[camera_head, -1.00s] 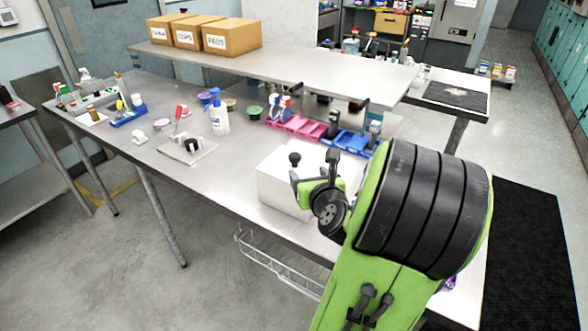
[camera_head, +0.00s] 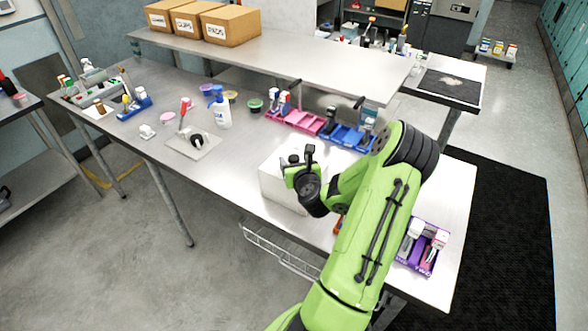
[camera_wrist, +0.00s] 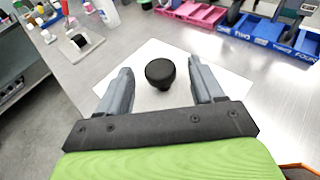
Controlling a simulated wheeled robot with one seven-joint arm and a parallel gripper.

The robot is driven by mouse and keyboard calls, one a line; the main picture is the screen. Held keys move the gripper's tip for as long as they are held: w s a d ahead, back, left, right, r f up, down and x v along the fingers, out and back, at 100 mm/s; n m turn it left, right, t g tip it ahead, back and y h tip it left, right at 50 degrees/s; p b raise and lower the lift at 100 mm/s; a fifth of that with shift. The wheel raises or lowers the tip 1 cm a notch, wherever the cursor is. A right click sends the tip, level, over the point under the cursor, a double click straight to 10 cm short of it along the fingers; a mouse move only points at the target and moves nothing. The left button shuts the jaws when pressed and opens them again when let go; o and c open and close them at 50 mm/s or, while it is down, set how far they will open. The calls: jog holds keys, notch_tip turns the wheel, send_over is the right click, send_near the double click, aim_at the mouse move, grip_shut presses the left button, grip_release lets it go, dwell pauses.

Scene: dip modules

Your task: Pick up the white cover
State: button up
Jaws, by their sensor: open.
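The white cover (camera_head: 272,185) is a box-like block with a black knob (camera_head: 294,158) on top, standing on the steel table. In the wrist view the white cover (camera_wrist: 148,60) lies under my gripper, and its black knob (camera_wrist: 160,73) shows between and just beyond the fingertips. My gripper (camera_wrist: 158,78) is open and empty, with one finger on each side of the knob and gaps on both sides. In the head view my gripper (camera_head: 290,165) is at the cover's top, and my arm hides the cover's right part. I cannot tell how high the fingertips are above the cover.
A pink bin (camera_head: 297,121) and a blue bin (camera_head: 347,135) stand behind the cover, under a raised shelf (camera_head: 290,60). A flat plate with a black part (camera_head: 193,145) and a white bottle (camera_head: 222,112) are to the left. A purple bin (camera_head: 424,262) is at the right.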

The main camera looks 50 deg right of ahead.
jog(key=shift+x, duration=1.2)
jog(key=shift+s+a, duration=0.1)
jog(key=shift+s, duration=0.05)
jog(key=shift+c, duration=1)
grip_shut()
jog(key=shift+r, duration=0.15)
